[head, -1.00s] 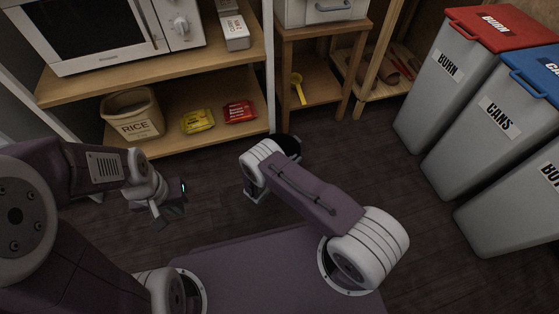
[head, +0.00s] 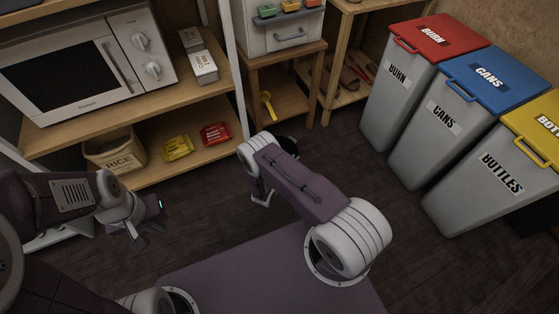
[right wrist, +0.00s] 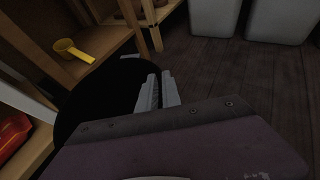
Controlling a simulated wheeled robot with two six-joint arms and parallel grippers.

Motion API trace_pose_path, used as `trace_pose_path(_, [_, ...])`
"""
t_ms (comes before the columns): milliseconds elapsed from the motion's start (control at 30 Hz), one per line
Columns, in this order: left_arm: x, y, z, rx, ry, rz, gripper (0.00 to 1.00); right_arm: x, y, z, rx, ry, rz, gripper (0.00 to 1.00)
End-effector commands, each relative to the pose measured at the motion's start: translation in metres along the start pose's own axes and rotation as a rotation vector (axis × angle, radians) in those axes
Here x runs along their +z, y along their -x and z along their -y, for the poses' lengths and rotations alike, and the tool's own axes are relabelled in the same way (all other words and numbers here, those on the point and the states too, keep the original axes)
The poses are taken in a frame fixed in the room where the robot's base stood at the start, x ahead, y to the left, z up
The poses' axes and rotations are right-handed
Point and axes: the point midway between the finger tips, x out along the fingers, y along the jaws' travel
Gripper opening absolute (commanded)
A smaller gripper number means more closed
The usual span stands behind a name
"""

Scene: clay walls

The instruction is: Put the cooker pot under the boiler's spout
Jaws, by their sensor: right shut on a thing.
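The pot is a dark round vessel (right wrist: 100,95), largely filling the middle left of the right wrist view. Its black rim (head: 288,143) shows just behind my right arm in the head view. My right gripper (right wrist: 159,88) is shut on the pot's edge; the arm hides it in the head view. My left gripper (head: 147,234) is at the lower left, empty, its fingers apart, away from the pot. A white appliance (head: 285,35) with a handle and coloured parts stands on a small wooden stand at the top; I cannot tell whether it is the boiler. No spout is visible.
A shelf at the left holds a microwave (head: 75,70), a rice bag (head: 116,153) and yellow (head: 177,147) and red (head: 215,134) packets. Large bins (head: 420,80) line the right. Dark floor between is clear.

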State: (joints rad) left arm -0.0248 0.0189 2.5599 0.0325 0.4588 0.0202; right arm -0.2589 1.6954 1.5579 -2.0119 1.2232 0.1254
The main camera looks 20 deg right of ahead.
Motion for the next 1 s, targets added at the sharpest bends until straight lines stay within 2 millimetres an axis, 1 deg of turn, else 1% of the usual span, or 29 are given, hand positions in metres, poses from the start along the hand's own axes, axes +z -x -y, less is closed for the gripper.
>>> trace_pose_path(33, [-0.001,0.013,0.000,0.000,0.000,0.000,0.00,0.014,0.000,0.008,-0.004,-0.002,0.001,0.00])
trace_pose_path(133, [-0.002,0.019,0.000,0.000,0.000,0.000,0.00,0.021,-0.006,0.018,-0.002,-0.002,0.002,0.00])
trace_pose_path(333, [-0.002,0.021,0.000,0.000,0.000,0.000,0.00,0.026,-0.010,0.024,0.002,-0.003,0.003,0.00])
trace_pose_path(600, [-0.002,0.021,0.000,0.000,0.000,0.000,0.00,0.025,-0.010,0.024,0.002,-0.003,0.003,0.00])
trace_pose_path(667, [-0.002,0.022,0.000,0.000,0.000,0.000,0.00,0.029,-0.008,0.022,0.003,-0.003,0.004,0.00])
trace_pose_path(767, [-0.003,0.027,-0.001,0.000,0.000,0.000,0.00,0.049,0.007,0.009,0.007,-0.002,0.011,0.00])
trace_pose_path(833, [-0.003,0.033,-0.001,0.000,0.000,0.000,0.00,0.075,0.029,-0.006,0.011,0.001,0.019,0.00])
trace_pose_path(867, [-0.004,0.036,-0.001,0.000,0.000,0.000,0.00,0.088,0.041,-0.013,0.013,0.002,0.022,0.00])
trace_pose_path(900, [-0.004,0.040,-0.001,0.000,0.000,0.000,0.00,0.106,0.059,-0.021,0.013,0.002,0.026,0.00])
trace_pose_path(967, [-0.005,0.045,-0.001,0.000,0.000,0.000,0.00,0.133,0.089,-0.029,0.013,0.005,0.030,0.00])
trace_pose_path(1000, [-0.005,0.049,-0.001,0.000,0.000,0.000,0.00,0.150,0.110,-0.033,0.014,0.005,0.031,0.00])
